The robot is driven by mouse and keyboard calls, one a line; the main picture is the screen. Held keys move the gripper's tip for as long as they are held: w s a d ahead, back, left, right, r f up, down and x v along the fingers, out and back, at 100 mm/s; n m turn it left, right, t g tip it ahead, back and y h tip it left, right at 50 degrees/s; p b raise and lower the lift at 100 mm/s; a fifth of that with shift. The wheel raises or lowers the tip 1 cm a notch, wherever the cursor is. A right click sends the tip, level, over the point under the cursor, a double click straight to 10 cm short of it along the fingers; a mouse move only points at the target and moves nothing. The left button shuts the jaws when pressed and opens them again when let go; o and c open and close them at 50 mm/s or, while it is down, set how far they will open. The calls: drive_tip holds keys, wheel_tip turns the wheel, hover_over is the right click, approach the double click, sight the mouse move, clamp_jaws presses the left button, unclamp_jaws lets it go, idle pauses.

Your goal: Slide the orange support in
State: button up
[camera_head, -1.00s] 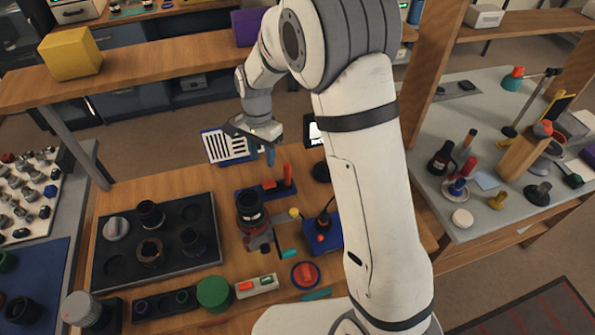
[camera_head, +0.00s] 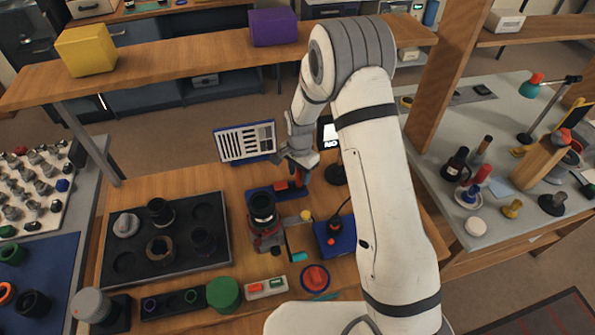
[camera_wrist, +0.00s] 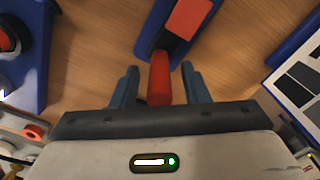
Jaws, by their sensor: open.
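The orange-red support has an upright post and a flat block. In the wrist view the post (camera_wrist: 159,80) stands between the two blue fingers of my open gripper (camera_wrist: 156,84), with a gap on each side. The flat block (camera_wrist: 188,17) lies on a blue base (camera_wrist: 151,37). In the head view my gripper (camera_head: 297,172) is down at the support, and its flat block (camera_head: 281,186) shows on the blue base (camera_head: 259,194). The gripper and wrist partly hide the post there.
A dark lens body in a red holder (camera_head: 267,239) stands just in front. A blue box with a red knob (camera_head: 335,236) is at right front. A black tray (camera_head: 120,262) with lens parts lies left. A white slotted panel (camera_head: 246,142) stands behind.

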clamp_jaws()
idle(0.4)
